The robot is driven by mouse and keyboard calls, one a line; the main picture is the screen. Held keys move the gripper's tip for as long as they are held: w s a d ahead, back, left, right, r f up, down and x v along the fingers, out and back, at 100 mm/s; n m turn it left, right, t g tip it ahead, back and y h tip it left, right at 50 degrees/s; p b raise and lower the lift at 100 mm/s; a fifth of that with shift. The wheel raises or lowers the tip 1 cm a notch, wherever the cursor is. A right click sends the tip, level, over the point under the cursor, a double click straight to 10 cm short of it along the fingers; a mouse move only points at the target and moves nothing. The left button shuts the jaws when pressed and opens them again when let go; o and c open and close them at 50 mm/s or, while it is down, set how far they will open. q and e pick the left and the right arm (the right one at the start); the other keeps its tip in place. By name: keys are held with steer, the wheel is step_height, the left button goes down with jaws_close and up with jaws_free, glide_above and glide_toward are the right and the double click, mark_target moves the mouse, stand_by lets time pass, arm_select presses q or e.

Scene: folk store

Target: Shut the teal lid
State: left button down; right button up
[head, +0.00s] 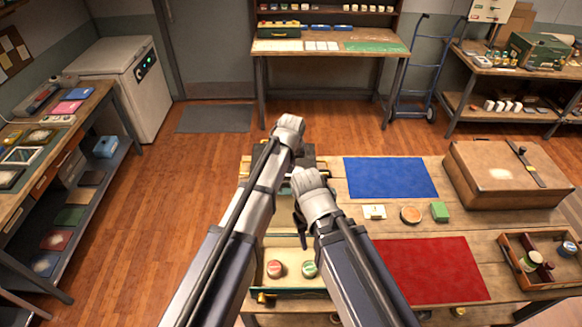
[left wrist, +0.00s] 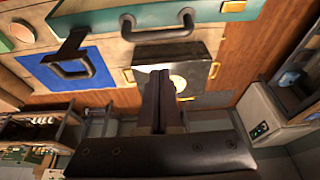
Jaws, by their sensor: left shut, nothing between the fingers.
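An open box (head: 262,284) with a teal and gold front edge stands at the near left of the table in the head view, with two round tins inside. Its pale inside shows; my arms cover much of what lies behind it, and I cannot make out the teal lid for sure. A dark panel (left wrist: 200,62) with gold corners and a pale disc shows in the left wrist view. My left gripper (left wrist: 166,88) is shut and empty in front of this panel; I cannot tell whether it touches. My right gripper (head: 299,215) is above the table near the box, its fingers mostly hidden.
A blue mat (head: 390,178) and red mat (head: 435,270) lie to the right. A card (head: 374,212), an orange-topped tin (head: 411,215) and a green block (head: 440,212) stand between them. A brown case (head: 510,175) and wooden tray (head: 520,280) fill the right end.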

arm_select(q)
steer(key=b+x, duration=0.4)
steer(key=x, duration=0.1)
steer(key=s, duration=0.2)
steer(key=s+r+p, duration=0.1)
steer(key=shift+s+r+p, duration=0.15)
steer(key=shift+s+p, duration=0.15)
steer(key=shift+s, duration=0.05)
arm_select(e)
step_height(320, 180, down, 4)
steer(key=shift+r, duration=0.25)
